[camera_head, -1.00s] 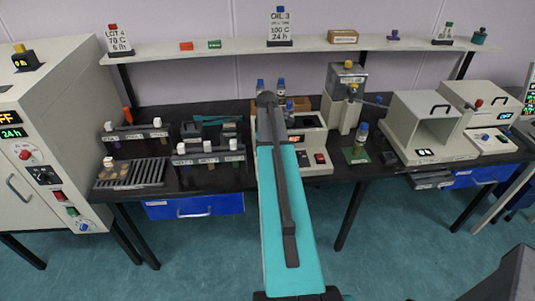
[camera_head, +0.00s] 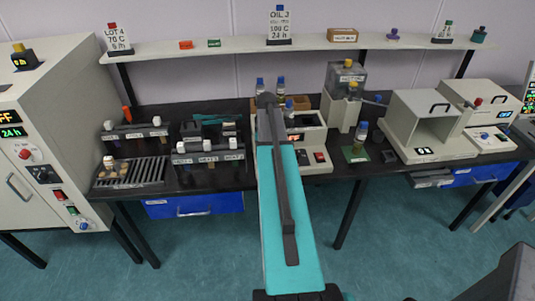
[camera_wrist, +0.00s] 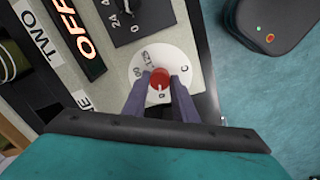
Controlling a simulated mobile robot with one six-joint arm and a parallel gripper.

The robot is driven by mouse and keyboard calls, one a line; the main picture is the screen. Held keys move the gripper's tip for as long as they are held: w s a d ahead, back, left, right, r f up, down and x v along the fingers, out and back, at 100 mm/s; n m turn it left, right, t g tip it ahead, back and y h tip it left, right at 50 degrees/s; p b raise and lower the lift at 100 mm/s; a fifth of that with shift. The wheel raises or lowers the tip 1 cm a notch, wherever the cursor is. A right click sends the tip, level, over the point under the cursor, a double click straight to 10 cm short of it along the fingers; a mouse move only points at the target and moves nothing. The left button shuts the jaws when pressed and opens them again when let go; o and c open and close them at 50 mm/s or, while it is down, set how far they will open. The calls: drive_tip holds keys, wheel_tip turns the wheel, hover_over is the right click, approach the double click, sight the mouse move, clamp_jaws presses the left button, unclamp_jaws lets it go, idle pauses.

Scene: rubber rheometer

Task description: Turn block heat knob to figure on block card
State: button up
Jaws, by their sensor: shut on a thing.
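A red knob (camera_wrist: 160,79) sits at the middle of a white round dial (camera_wrist: 180,62) with dark markings, including a C, in the wrist view. My gripper (camera_wrist: 160,88) is shut on the red knob, with one dark finger on each side. A pale pointer mark shows on the knob's lower side. The head view shows my arm reaching to the heating block unit (camera_head: 312,136) at the bench's middle; the knob and fingertips are hidden there. A white card headed OIL 3 (camera_head: 279,25) stands on the shelf above; its lines seem to read 100 C and 24 h.
Beside the dial are an orange OFF display (camera_wrist: 74,32) and a black timer knob (camera_wrist: 122,18). A cabinet (camera_head: 60,105) stands at the left. Tube racks (camera_head: 208,158) stand left of the block unit, and a green stand (camera_head: 355,153) to its right.

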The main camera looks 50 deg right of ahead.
drive_tip(key=m+b, duration=0.1)
drive_tip(key=m, duration=0.4)
drive_tip(key=shift+w, duration=0.1)
drive_tip(key=m+b, duration=0.1)
drive_tip(key=m, duration=0.9)
drive_tip(key=shift+w+g, duration=0.1)
drive_tip(key=shift+g, duration=0.2)
drive_tip(key=shift+d+m+b, duration=0.1)
drive_tip(key=shift+m+b, duration=0.25)
drive_tip(key=shift+m, duration=1.95)
drive_tip(key=shift+r, duration=0.1)
drive_tip(key=o, duration=1)
drive_tip(key=shift+o, duration=0.2)
